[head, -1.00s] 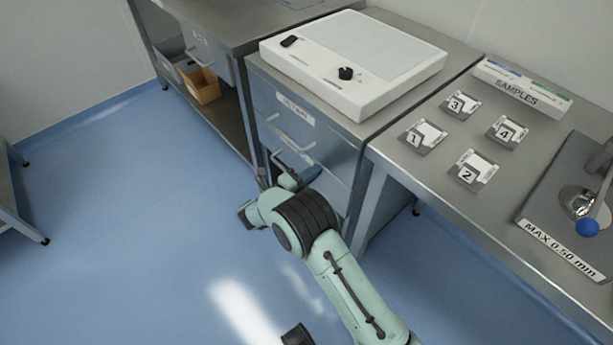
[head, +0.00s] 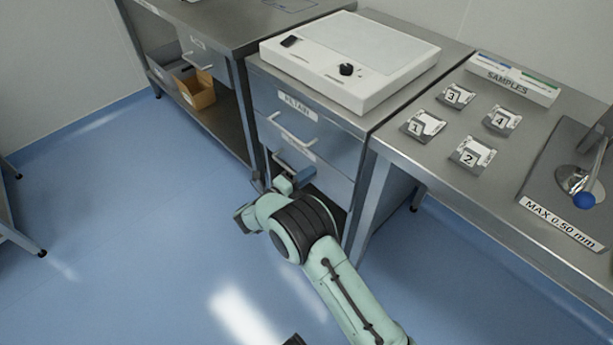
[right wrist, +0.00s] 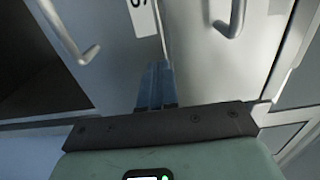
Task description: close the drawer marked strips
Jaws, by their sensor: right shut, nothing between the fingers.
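The drawer unit stands under the white light box. Its upper drawer (head: 325,138) has a label that seems to read RETAIN and a bar handle. The lower drawer (head: 328,178) is partly hidden by my right arm, and its label is not readable in the head view. In the right wrist view, a drawer front (right wrist: 115,40) bears a label ending in S, with a handle to its left. My right gripper (head: 297,168) is shut and empty at the lower drawer's front. Its fingers (right wrist: 157,85) point near the seam between two fronts; contact is unclear. My left gripper is not in view.
The light box (head: 350,60) sits on the unit. The right-hand bench (head: 420,165) holds numbered cards and a SAMPLES box (head: 512,80). The left-hand bench has a lower shelf with an orange bin (head: 195,92). The blue floor in front is clear.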

